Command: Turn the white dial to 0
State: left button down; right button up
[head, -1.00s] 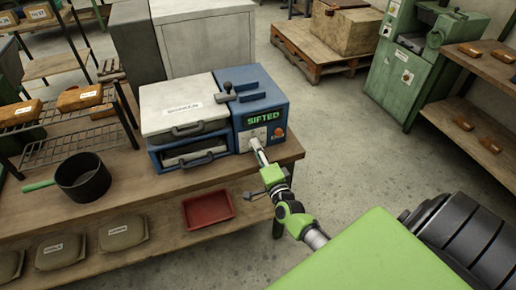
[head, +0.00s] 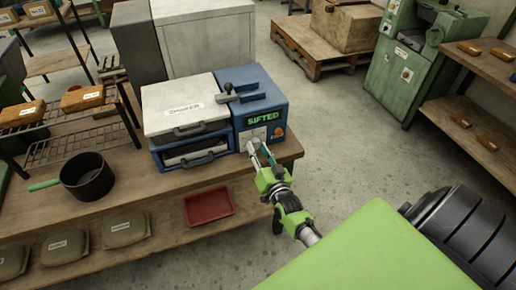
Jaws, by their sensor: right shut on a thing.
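The blue and white machine (head: 188,108) stands on the wooden bench, with a green display reading SIFTED on its blue right-hand part (head: 262,90). My right gripper (head: 257,149) is at the lower front of that blue part, below the display. Its fingers are shut on a small pale knob, which seems to be the white dial (head: 254,144); the fingers hide most of it, and its setting cannot be read. My left gripper is not in view.
A dark pot (head: 87,178) with a green handle stands on the bench at left. A red tray (head: 209,205) and several labelled bags (head: 125,229) lie on the lower shelf. A wire rack (head: 75,142) holds orange-brown blocks.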

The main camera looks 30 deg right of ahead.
jog(key=n, duration=0.7)
jog(key=shift+f, duration=0.1)
dwell(0.6)
jog(key=o, duration=1.1)
jog(key=v, duration=1.2)
